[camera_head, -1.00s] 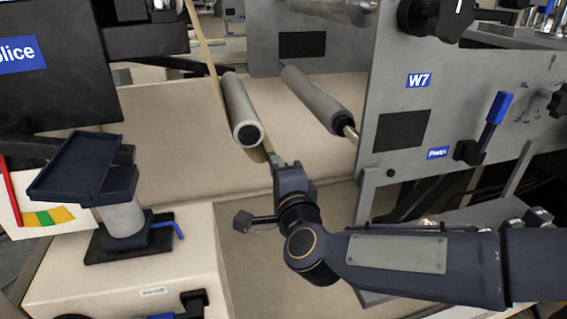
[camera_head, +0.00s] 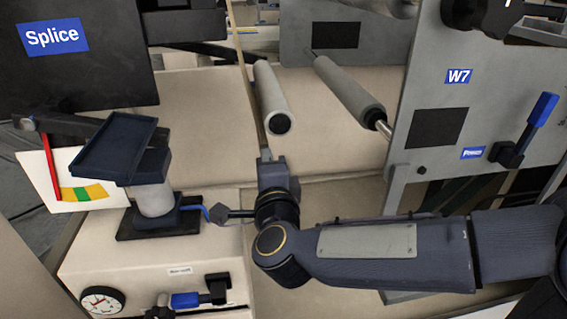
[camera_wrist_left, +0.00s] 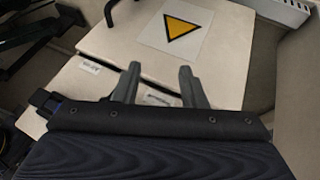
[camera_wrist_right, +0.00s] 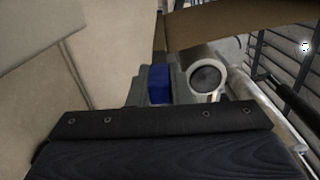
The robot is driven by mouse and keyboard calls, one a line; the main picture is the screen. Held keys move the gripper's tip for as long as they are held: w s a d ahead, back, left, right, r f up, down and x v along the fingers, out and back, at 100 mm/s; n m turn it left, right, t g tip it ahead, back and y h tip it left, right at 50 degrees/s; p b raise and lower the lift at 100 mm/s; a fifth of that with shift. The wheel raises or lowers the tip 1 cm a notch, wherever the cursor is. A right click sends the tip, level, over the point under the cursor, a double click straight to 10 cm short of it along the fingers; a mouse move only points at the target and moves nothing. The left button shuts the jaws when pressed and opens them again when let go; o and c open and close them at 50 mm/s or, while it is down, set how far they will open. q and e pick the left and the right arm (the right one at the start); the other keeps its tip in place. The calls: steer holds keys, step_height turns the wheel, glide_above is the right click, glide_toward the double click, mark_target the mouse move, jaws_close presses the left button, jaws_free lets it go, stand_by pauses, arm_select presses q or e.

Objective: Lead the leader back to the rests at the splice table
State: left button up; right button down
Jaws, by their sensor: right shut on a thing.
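The leader (camera_head: 243,70) is a narrow tan strip that runs down from the top, left of the nearer grey roller, to my right gripper (camera_head: 264,156). My right gripper is shut on it just below and left of that roller's end. In the right wrist view a broad tan band (camera_wrist_right: 225,27) crosses above the fingers, and a blue block shows at the fingers (camera_wrist_right: 158,88). The Splice panel (camera_head: 95,75) stands at upper left; I cannot make out its rests for certain. My left gripper (camera_wrist_left: 157,88) is open and empty in the left wrist view, over a pale surface.
Two grey rollers (camera_head: 268,92) (camera_head: 345,88) project beside the W7 panel (camera_head: 430,100). A dark tilted tray (camera_head: 115,146) on a post stands left, above a pale cabinet (camera_head: 100,255) with a gauge. A blue-handled lever (camera_head: 541,110) is at right.

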steer(key=shift+a, duration=0.45)
steer(key=shift+s+a+r+p, duration=0.1)
steer(key=shift+a+r+p, duration=0.55)
steer(key=shift+a+r, duration=0.25)
step_height(320, 180, up, 14)
steer(key=p, duration=1.1)
steer(key=shift+r+p, duration=0.25)
steer(key=shift+p, duration=0.15)
